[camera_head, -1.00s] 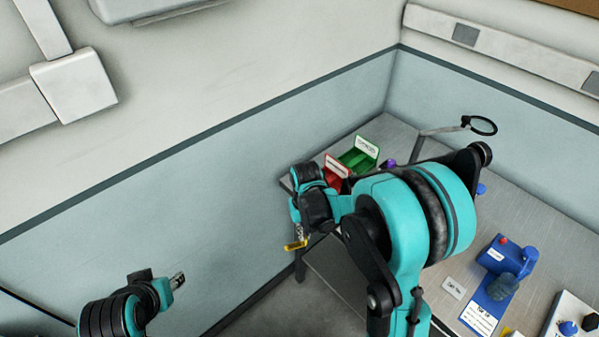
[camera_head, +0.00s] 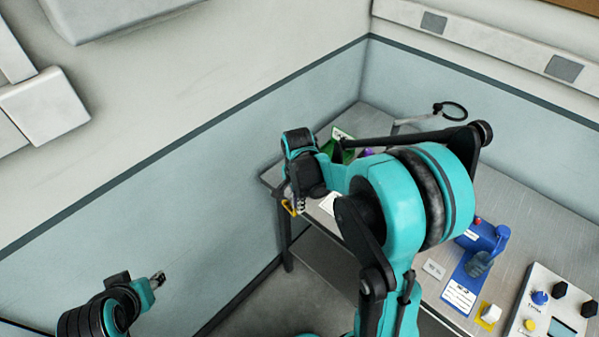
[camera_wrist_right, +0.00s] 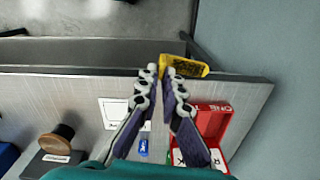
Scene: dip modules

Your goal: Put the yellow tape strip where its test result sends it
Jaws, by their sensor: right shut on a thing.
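The yellow tape strip (camera_wrist_right: 190,66) is held at the fingertips of my right gripper (camera_wrist_right: 161,72), which is shut on it. In the right wrist view it appears over the table's edge, with dark marks on its face. In the head view the strip (camera_head: 290,208) hangs below the right gripper (camera_head: 298,203) near the table's left corner. A red bin (camera_wrist_right: 216,118) with a white label shows in the wrist view; my arm hides it in the head view. A green bin (camera_head: 347,155) is partly visible behind my arm. My left gripper (camera_head: 157,279) is empty, away from the table; its opening is unclear.
A blue device (camera_head: 480,236) stands on a blue mat at the right, near a control box (camera_head: 541,296) with knobs. A magnifier (camera_head: 453,111) stands at the back. A wooden-topped stamp (camera_wrist_right: 57,140) and a white card (camera_wrist_right: 114,112) lie on the table (camera_wrist_right: 250,92).

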